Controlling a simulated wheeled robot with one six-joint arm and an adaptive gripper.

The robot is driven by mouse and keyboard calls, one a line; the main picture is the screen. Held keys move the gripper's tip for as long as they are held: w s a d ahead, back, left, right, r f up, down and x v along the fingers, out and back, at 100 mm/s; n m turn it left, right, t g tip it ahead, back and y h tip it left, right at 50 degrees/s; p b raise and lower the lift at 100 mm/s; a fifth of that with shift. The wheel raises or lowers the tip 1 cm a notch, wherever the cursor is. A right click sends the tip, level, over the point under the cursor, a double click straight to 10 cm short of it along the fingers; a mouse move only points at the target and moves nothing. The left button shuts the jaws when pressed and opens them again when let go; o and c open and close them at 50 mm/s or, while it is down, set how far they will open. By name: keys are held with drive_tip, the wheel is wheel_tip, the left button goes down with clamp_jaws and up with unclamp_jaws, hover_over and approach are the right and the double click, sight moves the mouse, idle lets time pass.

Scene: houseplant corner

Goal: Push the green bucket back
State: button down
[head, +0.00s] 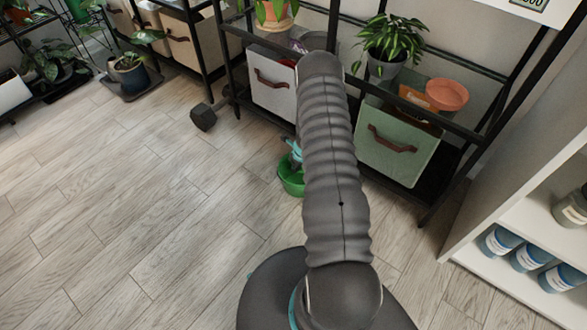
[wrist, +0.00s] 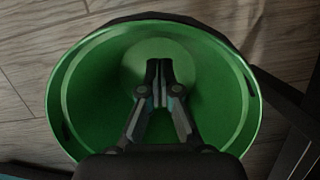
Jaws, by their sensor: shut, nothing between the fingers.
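The green bucket (head: 290,181) stands on the wood floor in front of the black shelf rack, partly hidden behind my arm in the head view. In the wrist view the bucket (wrist: 75,95) is seen from above, its round open mouth filling most of the picture. My gripper (wrist: 159,66) is shut and empty, pointing down over the bucket's mouth, with its fingertips in front of the bucket's bottom. I cannot tell how deep the fingers reach, or whether they touch the wall. In the head view only a teal bit of the gripper shows beside my arm.
The black rack (head: 228,72) holds a white bin (head: 272,98), a green bin (head: 385,160), potted plants and a terracotta pot (head: 447,94). A dark dumbbell (head: 204,117) lies left of the bucket. A white shelf (head: 500,245) with jars stands at right.

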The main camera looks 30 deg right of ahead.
drive_tip(key=shift+s+d+f+b, duration=0.15)
drive_tip(key=shift+s+b, duration=0.3)
drive_tip(key=shift+s, duration=0.05)
drive_tip(key=shift+s+d+f+b, duration=0.1)
drive_tip(key=shift+s+f+b, duration=0.05)
drive_tip(key=shift+s+b, duration=0.3)
drive_tip(key=p+v, duration=0.3)
drive_tip(key=v, duration=0.7)
drive_tip(key=shift+r, duration=0.3)
drive_tip(key=shift+s, duration=0.1)
